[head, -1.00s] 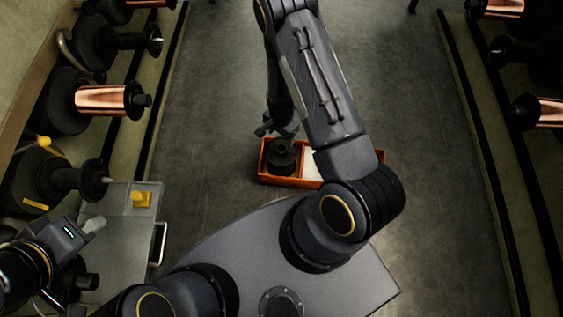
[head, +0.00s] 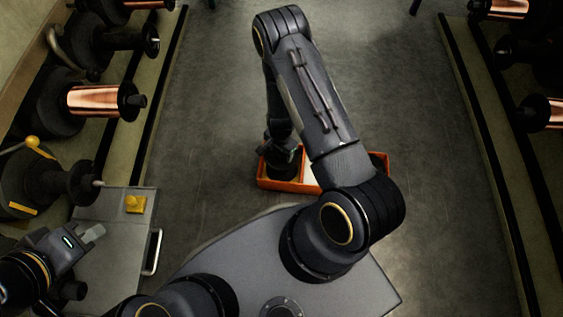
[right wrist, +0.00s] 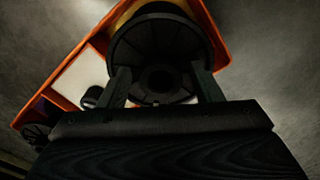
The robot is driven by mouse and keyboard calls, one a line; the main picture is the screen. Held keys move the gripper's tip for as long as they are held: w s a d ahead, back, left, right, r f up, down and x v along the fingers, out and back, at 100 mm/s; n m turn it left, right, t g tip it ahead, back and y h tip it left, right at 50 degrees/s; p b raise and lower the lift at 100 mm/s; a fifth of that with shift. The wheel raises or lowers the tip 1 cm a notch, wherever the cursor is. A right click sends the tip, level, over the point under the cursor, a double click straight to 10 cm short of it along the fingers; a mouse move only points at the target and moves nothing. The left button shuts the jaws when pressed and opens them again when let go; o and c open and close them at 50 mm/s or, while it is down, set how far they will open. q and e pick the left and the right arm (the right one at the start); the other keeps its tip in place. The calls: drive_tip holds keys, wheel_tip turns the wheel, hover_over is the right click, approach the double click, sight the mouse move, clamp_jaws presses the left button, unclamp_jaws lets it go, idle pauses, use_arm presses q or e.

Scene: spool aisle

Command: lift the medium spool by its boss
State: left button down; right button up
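A black spool (right wrist: 150,50) stands in one end compartment of an orange crate (head: 290,187) on the floor; I take it as the medium spool. In the right wrist view I look down on its round flange and central boss (right wrist: 161,79). My right gripper (right wrist: 162,88) is open, with one finger on each side of the boss and gaps showing between. In the head view the right gripper (head: 279,150) is low over the spool and hides most of it. My left gripper (head: 88,236) is by the grey cart at the lower left; whether its fingers are open is unclear.
The crate also has a white middle section (right wrist: 83,77) and small dark pieces (right wrist: 36,133) at its other end. Racks with copper spools (head: 93,100) line both sides. A grey cart (head: 112,250) carries a yellow block (head: 135,204).

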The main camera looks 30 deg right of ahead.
clamp_jaws()
